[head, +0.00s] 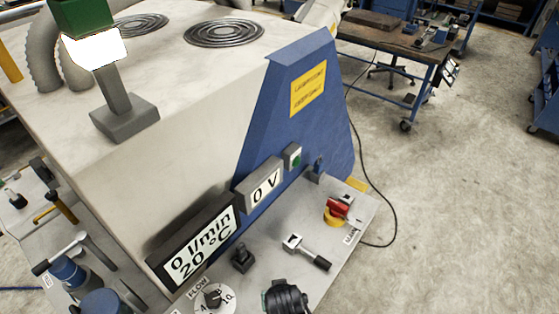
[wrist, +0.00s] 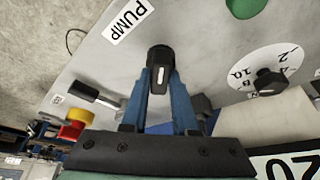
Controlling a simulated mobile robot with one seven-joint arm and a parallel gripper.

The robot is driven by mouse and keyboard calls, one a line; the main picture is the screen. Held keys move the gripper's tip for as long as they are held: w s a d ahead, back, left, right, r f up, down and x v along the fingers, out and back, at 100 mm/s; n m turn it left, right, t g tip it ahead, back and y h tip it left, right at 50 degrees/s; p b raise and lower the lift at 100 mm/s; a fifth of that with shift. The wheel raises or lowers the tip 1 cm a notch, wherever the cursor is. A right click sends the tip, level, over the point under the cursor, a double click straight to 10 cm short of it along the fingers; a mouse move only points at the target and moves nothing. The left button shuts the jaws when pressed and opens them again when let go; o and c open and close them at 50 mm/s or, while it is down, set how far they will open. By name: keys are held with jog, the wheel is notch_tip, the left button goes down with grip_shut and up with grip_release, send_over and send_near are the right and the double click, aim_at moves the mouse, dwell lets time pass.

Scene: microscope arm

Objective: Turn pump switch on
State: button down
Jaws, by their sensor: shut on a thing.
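The pump switch (wrist: 160,58) is a black knob on the pale panel, below the PUMP label (wrist: 128,19) in the wrist view. My gripper (wrist: 160,78) has its two blue fingers closed on either side of the knob, touching it. The lower part of the knob is between the fingers. In the head view a dark rounded shape (head: 287,298) sits at the bottom edge; I cannot tell whether it is part of my gripper or the switch. The display (head: 193,247) reads 0 l/min and 20 °C.
The FLOW dial (head: 213,297) lies left of the dark shape. A black-handled lever (head: 307,252), a small black switch (head: 242,259) and a red-and-yellow switch (head: 338,210) stand nearby. A second display (head: 264,187) reads 0 V. Open floor lies to the right.

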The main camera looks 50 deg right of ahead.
jog(key=m, duration=0.2)
jog(key=m+g+h, duration=0.1)
jog(key=m, duration=0.1)
jog(key=shift+w+a+m, duration=0.1)
jog(key=shift+w+m, duration=0.05)
jog(key=shift+m, duration=0.15)
jog(key=m+g+b, duration=0.1)
jog(key=m+g, duration=0.1)
jog(key=m, duration=0.2)
jog(key=shift+m, duration=0.3)
jog(key=c, duration=0.7)
grip_release()
jog(key=shift+h, duration=0.3)
jog(key=b+v, duration=0.1)
jog(key=v, duration=0.5)
jog(key=b+v, duration=0.1)
jog(key=v, duration=0.6)
jog(key=shift+w, duration=0.1)
